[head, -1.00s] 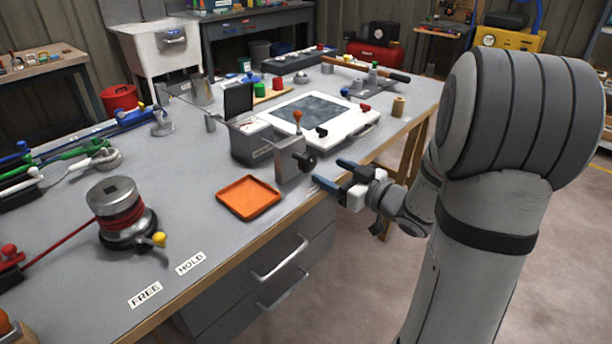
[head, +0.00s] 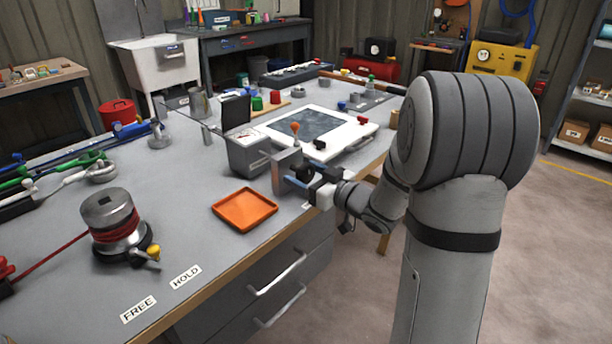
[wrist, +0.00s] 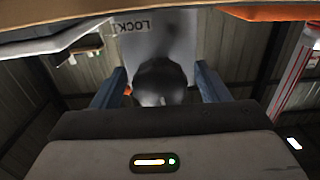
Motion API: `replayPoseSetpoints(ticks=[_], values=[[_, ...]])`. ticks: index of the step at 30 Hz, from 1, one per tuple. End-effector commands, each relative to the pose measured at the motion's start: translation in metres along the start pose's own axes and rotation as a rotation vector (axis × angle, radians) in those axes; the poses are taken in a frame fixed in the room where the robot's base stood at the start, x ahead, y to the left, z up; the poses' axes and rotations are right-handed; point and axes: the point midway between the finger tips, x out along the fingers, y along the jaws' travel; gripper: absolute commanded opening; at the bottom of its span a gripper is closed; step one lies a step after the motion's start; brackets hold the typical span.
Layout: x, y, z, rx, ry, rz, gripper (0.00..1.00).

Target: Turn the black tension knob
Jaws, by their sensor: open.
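The black tension knob (head: 303,172) is on the side of an upright grey metal block at the bench's front edge. In the wrist view the knob (wrist: 160,80) shows as a dark, rounded shape in front of a pale plate. My gripper (head: 306,178) is at the knob in the head view, partly hiding it. In the wrist view its two blue fingers stand open, one on each side of the knob, with visible gaps. I cannot tell if either finger touches it.
An orange tray (head: 244,209) lies left of the block. An orange-tipped lever (head: 295,128) rises behind it. A grey open-lidded box (head: 245,155) and a white framed panel (head: 350,134) stand close by. An upside-down label starting "LOCK" (wrist: 132,27) shows beside the knob.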

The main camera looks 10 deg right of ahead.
Motion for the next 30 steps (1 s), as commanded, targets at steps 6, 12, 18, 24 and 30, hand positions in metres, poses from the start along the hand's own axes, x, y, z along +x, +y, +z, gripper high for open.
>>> replayPoseSetpoints(ticks=[6,12,18,24,30], values=[[-0.0004,0.0001,0.0,0.0,0.0,0.0,0.52],[-0.0006,0.0002,0.0,0.0,0.0,0.0,0.35],[-0.0007,0.0003,-0.0001,0.0,0.0,0.0,0.24],[-0.0009,0.0002,-0.0016,0.031,0.0,0.0,0.24],[-0.0009,0.0,-0.0034,0.132,-0.001,0.0,0.24]])
